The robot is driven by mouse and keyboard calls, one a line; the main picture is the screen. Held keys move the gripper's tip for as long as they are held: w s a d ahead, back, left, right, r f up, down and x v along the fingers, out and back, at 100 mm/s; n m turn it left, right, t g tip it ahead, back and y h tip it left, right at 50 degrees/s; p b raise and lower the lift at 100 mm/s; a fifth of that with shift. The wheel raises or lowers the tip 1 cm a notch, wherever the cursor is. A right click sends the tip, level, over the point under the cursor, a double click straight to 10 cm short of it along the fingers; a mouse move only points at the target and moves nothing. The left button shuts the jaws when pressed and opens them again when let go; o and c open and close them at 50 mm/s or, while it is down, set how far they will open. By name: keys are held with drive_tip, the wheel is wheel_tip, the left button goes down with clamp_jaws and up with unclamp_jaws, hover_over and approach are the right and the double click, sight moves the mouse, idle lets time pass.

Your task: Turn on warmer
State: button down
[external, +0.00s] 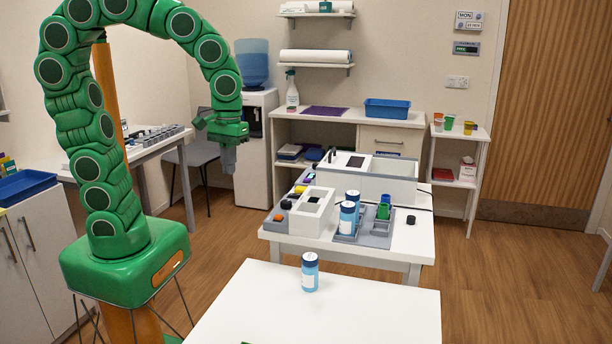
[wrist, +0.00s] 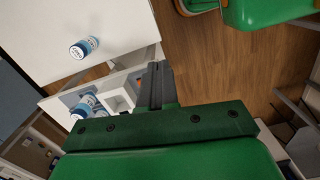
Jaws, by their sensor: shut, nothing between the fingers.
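My gripper (external: 228,160) hangs from the green arm, pointing down, in the air left of the far table in the external view. Its dark fingers (wrist: 156,85) are together and empty in the wrist view. On that table stand a larger white box (external: 395,187) with a dark panel on top and a smaller white box (external: 308,220) with an open top. I cannot tell which one is the warmer, or whether it is on. Several small coloured pieces, orange, yellow and purple, lie left of the boxes. My gripper touches none of these.
Blue bottles (external: 347,218) and a green cup (external: 383,211) stand in a grey tray (external: 376,239). A black cap-like piece (external: 411,220) lies to its right. Another blue bottle (external: 310,272) stands on the otherwise clear near table (external: 370,310). A water cooler (external: 257,140) stands behind my gripper.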

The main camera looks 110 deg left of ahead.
drive_tip(key=w+a+n+t, duration=0.1)
drive_tip(key=w+a+n, duration=0.5)
drive_tip(key=a+n, duration=0.6)
drive_tip(key=n, duration=0.8)
hover_over(299, 194)
drive_tip(key=s, duration=0.2)
wheel_tip(299, 194, down, 2)
drive_tip(key=shift+s+d+f+t+y, duration=0.15)
drive_tip(key=shift+s+d+t+y, duration=0.1)
drive_tip(key=shift+t+y, duration=0.15)
drive_tip(key=f, duration=0.4)
drive_tip(key=w+f, duration=0.1)
drive_tip(key=f, duration=0.4)
drive_tip(key=w+f, duration=0.1)
drive_tip(key=f, duration=0.3)
drive_tip(key=shift+f, duration=0.4)
drive_tip(key=shift+f, duration=0.1)
